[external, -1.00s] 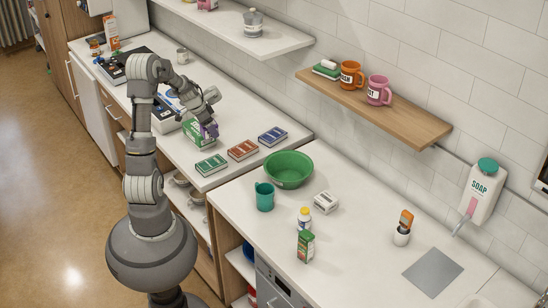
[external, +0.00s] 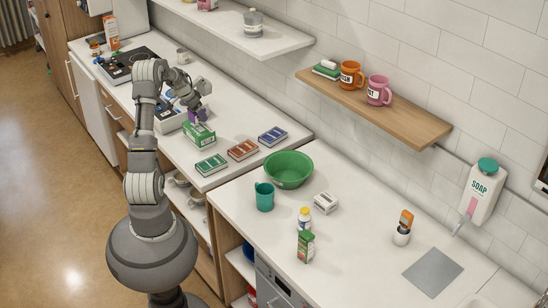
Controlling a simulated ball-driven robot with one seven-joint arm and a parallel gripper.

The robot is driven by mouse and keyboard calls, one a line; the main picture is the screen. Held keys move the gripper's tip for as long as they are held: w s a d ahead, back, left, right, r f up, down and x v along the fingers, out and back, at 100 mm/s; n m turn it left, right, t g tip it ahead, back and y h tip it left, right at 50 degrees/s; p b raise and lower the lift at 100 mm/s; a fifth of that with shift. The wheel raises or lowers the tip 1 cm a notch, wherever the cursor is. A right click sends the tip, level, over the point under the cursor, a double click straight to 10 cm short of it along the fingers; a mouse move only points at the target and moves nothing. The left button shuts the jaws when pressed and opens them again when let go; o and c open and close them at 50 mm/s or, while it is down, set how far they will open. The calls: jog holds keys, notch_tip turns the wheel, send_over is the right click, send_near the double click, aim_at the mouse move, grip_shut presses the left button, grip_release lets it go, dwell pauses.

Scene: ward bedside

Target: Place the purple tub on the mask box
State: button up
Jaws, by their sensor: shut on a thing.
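The purple tub (external: 202,116) is small in the external view and partly hidden by my gripper. My gripper (external: 197,110) is shut on it. A green and white box (external: 200,135), which looks like the mask box, lies on the white counter just below the tub. The tub is over or just behind the box's far upper edge in the picture; I cannot tell whether they touch. The box's label is too small to read.
Green (external: 210,165), red (external: 242,150) and blue (external: 272,136) flat boxes lie right of the green and white box. A dark-topped device (external: 130,66) stands at the back left. A green bowl (external: 289,169) stands on the nearer counter. A wall shelf (external: 275,42) runs behind.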

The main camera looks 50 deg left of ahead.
aim_at(199, 119)
jog(key=shift+f+b, duration=0.6)
jog(key=shift+f, duration=1.1)
jog(key=shift+f, duration=0.1)
jog(key=shift+f, duration=0.15)
jog(key=o, duration=1.2)
jog(key=shift+c, duration=0.2)
